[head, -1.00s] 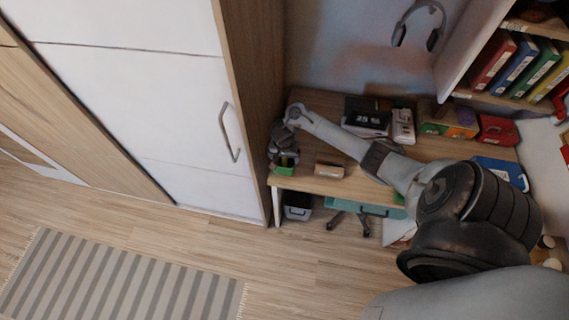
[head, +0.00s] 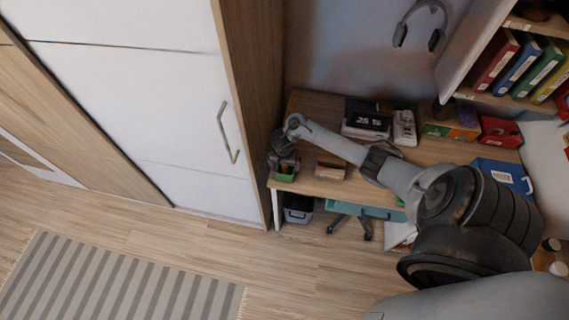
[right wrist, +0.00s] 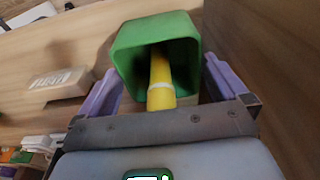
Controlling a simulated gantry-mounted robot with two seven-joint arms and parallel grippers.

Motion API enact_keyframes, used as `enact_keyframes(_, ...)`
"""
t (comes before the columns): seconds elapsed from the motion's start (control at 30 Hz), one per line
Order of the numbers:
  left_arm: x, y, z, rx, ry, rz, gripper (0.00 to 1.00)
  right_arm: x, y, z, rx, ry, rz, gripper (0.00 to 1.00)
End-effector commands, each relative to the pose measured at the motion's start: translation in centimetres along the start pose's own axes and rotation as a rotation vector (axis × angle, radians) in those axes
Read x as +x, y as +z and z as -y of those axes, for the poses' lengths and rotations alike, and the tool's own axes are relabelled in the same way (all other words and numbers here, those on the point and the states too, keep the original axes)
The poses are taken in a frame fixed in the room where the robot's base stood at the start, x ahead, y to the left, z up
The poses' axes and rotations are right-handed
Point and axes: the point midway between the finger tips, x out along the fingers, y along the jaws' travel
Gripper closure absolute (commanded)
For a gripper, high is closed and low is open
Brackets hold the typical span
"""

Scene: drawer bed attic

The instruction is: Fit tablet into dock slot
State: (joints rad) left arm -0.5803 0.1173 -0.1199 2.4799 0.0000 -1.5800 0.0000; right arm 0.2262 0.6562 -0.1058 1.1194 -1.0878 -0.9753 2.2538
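My right gripper (head: 284,160) is over the left end of the desk, at a green cup (head: 285,174). In the right wrist view its two purple fingers stand apart on either side of the green cup (right wrist: 126,61), which holds a yellow stick-shaped item (right wrist: 160,82). I cannot tell whether the fingers touch the cup. A dark panel with white digits (head: 368,121) stands at the back of the desk. I cannot tell whether it is the tablet. A small tan block (head: 330,171) sits right of the cup; I cannot tell whether it is the dock. My left gripper is not in view.
A tall wardrobe (head: 130,100) borders the desk (head: 300,187) on the left. A white device (head: 404,127), an orange and green box (head: 452,123), a red item (head: 500,130) and a blue item (head: 503,173) lie farther right. My right arm crosses over the desk.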

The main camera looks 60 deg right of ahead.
Motion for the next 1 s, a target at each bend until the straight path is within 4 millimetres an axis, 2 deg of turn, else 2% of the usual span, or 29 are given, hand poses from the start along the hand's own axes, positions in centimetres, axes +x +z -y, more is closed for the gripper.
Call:
enact_keyframes(0.27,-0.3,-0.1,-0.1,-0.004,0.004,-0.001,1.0,-0.7,-0.1,0.0,0.001,0.0,0.0,0.0)
enact_keyframes(0.47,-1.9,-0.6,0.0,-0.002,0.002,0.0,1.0,-3.6,-0.1,0.0,0.0,-0.001,0.001,0.0)
enact_keyframes(0.8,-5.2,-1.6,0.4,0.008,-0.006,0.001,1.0,-9.8,-0.1,0.1,-0.001,-0.002,0.001,0.0)
enact_keyframes(1.0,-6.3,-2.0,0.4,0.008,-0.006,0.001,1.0,-11.8,0.0,0.1,-0.003,-0.002,0.0,0.0)
